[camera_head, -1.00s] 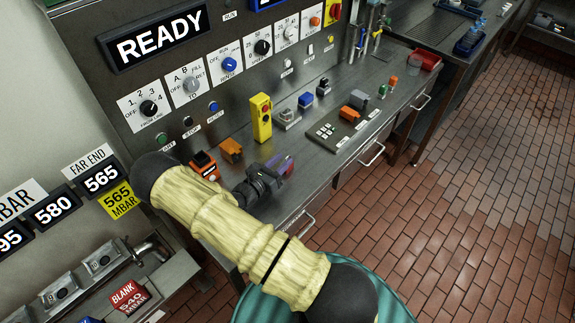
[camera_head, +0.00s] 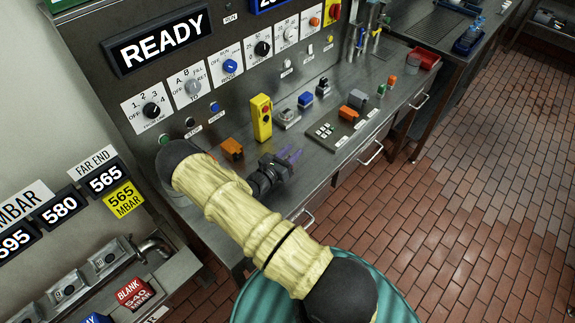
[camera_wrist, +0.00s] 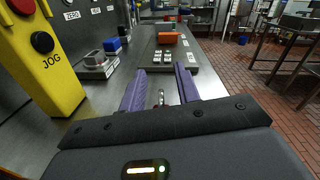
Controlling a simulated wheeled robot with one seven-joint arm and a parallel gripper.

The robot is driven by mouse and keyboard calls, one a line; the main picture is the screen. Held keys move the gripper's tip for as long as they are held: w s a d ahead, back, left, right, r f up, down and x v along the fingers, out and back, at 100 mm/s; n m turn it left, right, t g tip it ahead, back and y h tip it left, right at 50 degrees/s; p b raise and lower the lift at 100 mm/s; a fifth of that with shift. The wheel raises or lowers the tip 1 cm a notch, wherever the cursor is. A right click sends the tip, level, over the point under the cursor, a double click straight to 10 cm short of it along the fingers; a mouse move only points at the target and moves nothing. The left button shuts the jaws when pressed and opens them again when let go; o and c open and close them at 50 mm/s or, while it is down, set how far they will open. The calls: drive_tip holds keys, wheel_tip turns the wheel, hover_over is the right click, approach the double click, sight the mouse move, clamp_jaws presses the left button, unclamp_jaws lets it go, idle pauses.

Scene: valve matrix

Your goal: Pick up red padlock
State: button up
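In the wrist view my gripper (camera_wrist: 160,88) points along the bench, and the fingers have a clear gap. A small grey, shiny shape (camera_wrist: 161,97) shows between them; I cannot tell what it is. My arm hides part of the bench's near left end in the head view.
A yellow JOG pendant (camera_head: 262,117) stands left of my gripper, with an orange block (camera_head: 232,148) nearer. A keypad plate (camera_head: 325,131) and an orange block (camera_head: 348,113) lie beyond. A red tray (camera_head: 424,58) is at the far end. Bare bench (camera_head: 310,165) lies along the front edge.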

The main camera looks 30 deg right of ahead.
clamp_jaws()
idle(0.3)
wheel_tip(320, 180, up, 10)
drive_tip(key=b, duration=0.2)
idle(0.3)
idle(0.4)
